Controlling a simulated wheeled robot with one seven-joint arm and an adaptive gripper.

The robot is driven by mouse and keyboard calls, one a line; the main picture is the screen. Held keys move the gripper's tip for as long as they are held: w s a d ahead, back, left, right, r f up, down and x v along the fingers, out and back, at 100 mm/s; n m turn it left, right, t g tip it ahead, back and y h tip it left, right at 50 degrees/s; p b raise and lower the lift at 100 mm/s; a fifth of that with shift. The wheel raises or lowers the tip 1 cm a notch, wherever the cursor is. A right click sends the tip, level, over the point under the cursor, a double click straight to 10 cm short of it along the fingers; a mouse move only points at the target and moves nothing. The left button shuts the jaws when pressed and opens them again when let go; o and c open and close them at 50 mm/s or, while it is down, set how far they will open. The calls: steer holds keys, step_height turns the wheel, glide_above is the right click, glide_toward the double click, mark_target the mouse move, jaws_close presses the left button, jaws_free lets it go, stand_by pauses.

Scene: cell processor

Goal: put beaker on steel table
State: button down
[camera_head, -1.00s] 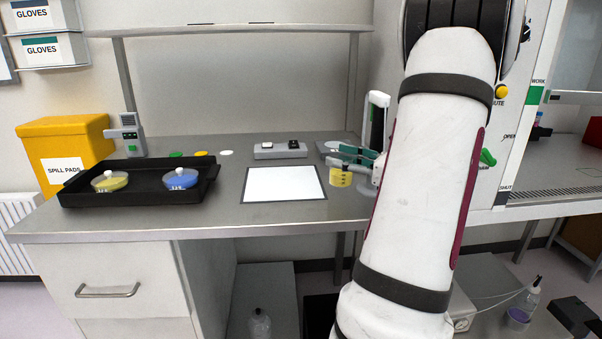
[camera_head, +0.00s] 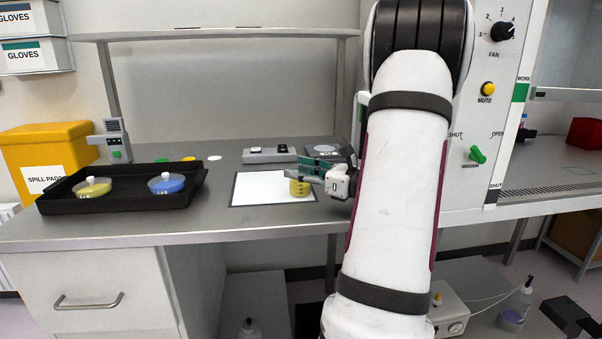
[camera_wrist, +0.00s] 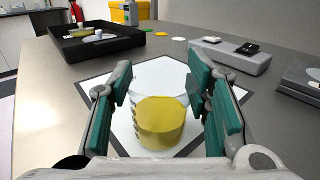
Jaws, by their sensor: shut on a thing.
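The beaker (camera_wrist: 161,122) is clear with yellow liquid and dark graduation marks. It is upright between the two green-padded fingers of my gripper (camera_wrist: 166,105) in the wrist view. In the head view the beaker (camera_head: 299,187) shows over the right part of a white mat with a dark border, and my gripper (camera_head: 313,172) is shut on it from the right. I cannot tell whether the beaker's base touches the mat. The steel table (camera_head: 220,226) is a grey metal bench top under the mat.
A black tray (camera_head: 120,203) with a yellow and a blue dish stands at the left. The white mat (camera_head: 255,188) lies mid-table. A grey block device (camera_head: 269,155) and a scale-like device (camera_head: 323,150) stand behind it. Bare steel lies along the front edge.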

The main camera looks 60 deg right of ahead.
steer(key=shift+f, duration=0.2)
steer(key=c, duration=0.8)
jaws_free()
steer(key=shift+c, duration=0.2)
steer(key=shift+r, duration=0.1)
steer(key=shift+s+r, duration=0.1)
steer(key=shift+r, duration=0.1)
steer(key=s+p, duration=0.1)
steer(key=s, duration=1.1)
steer(key=shift+d+p, duration=0.1)
steer(key=shift+p, duration=0.25)
